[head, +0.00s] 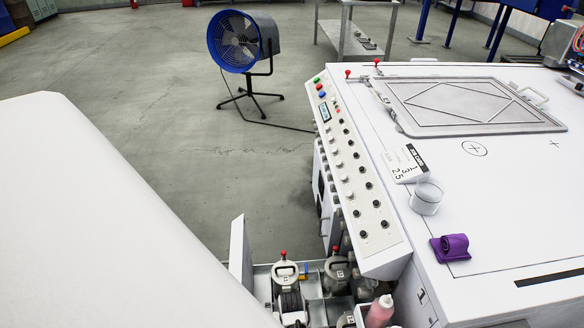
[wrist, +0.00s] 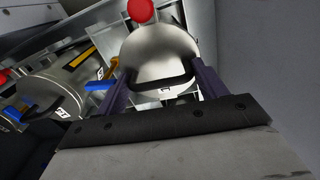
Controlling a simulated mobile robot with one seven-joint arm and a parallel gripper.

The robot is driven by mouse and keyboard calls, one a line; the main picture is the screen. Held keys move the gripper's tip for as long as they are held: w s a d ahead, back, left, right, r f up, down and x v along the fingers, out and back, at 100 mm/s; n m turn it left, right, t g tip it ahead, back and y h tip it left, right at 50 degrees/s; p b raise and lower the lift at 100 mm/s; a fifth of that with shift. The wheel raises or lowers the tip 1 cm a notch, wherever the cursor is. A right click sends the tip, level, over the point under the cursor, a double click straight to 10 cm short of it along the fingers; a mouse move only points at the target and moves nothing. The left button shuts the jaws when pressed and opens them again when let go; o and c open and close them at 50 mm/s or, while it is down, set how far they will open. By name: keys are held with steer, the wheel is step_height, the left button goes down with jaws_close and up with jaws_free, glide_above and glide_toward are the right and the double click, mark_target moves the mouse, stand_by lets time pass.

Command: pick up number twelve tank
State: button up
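Two metal tanks with red knobs stand in a tray at the bottom of the head view, a left tank (head: 286,272) and a right tank (head: 337,272). Their small number labels are too small to read surely. In the wrist view a domed silver tank (wrist: 158,50) with a red knob, a black handle and a small white label is straight ahead. My gripper (wrist: 163,72) is open, with one dark purple finger on each side of this tank's dome. I cannot tell whether the fingers touch it. My gripper is not visible in the head view.
Another tank (wrist: 75,85) lies left in the wrist view, near blue and yellow levers. A pink bottle (head: 379,311) stands by the white machine (head: 480,220), which carries a clear cup (head: 426,197) and purple cloth (head: 450,248). A blue fan (head: 238,42) stands on open floor.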

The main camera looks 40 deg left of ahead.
steer(key=c, duration=1.2)
steer(key=shift+w+a+r, duration=0.1)
steer(key=shift+r, duration=0.05)
jaws_close()
steer(key=shift+r, duration=0.1)
